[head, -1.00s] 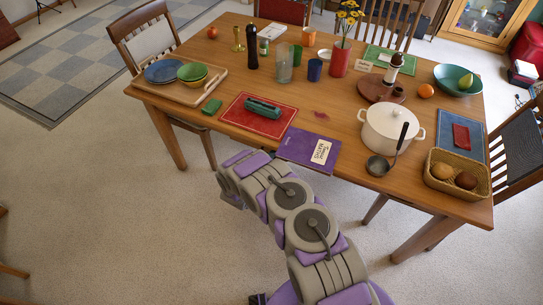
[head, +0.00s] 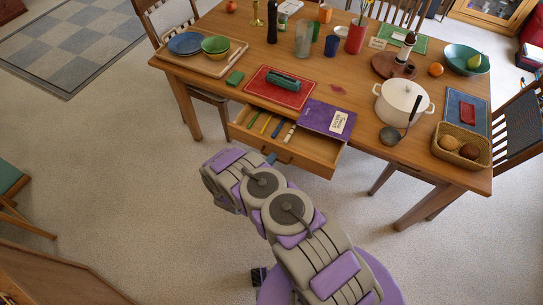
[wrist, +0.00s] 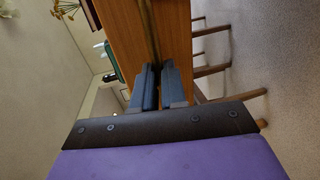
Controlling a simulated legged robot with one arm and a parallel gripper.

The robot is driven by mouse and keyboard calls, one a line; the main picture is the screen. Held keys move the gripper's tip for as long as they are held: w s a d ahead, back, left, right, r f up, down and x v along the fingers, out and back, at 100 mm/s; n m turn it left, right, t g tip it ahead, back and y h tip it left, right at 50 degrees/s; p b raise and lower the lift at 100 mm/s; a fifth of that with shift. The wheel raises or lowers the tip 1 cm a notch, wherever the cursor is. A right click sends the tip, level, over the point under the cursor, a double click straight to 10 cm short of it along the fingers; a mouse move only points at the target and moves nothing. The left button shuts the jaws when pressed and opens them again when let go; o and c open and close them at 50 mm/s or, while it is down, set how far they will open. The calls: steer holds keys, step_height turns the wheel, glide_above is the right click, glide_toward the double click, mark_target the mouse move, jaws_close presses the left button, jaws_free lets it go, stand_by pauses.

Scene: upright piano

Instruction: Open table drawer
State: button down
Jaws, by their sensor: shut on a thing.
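The wooden table drawer (head: 318,158) stands pulled out from the table's front edge in the head view. Several slim coloured items (head: 276,128) lie inside it. A dark handle (head: 284,160) sits on the drawer front. My gripper (head: 270,158) is at this handle, mostly hidden behind my arm. In the wrist view, the two blue-grey fingers of my gripper (wrist: 158,72) are closed together at the dark handle bar (wrist: 150,32) against the wooden front (wrist: 176,32). The exact contact is partly hidden by the fingers.
The wooden table (head: 220,80) carries a purple book (head: 318,116) above the drawer, a red mat (head: 262,84), a white pot (head: 402,100) with a ladle, and a basket (head: 478,162). Chairs stand around the table.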

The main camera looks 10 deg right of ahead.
steer(key=shift+s+a+f+p, duration=0.1)
steer(key=shift+s+a+p, duration=0.05)
steer(key=shift+s+a, duration=0.6)
steer(key=shift+s+a+f+p, duration=0.15)
steer(key=shift+s+a, duration=0.25)
steer(key=shift+s, duration=0.5)
steer(key=shift+r, duration=0.1)
steer(key=c, duration=1.2)
jaws_free()
steer(key=shift+w+d, duration=0.1)
steer(key=p+v, duration=0.3)
steer(key=v, duration=1.4)
steer(key=shift+s+r, duration=0.2)
steer(key=shift+w, duration=0.1)
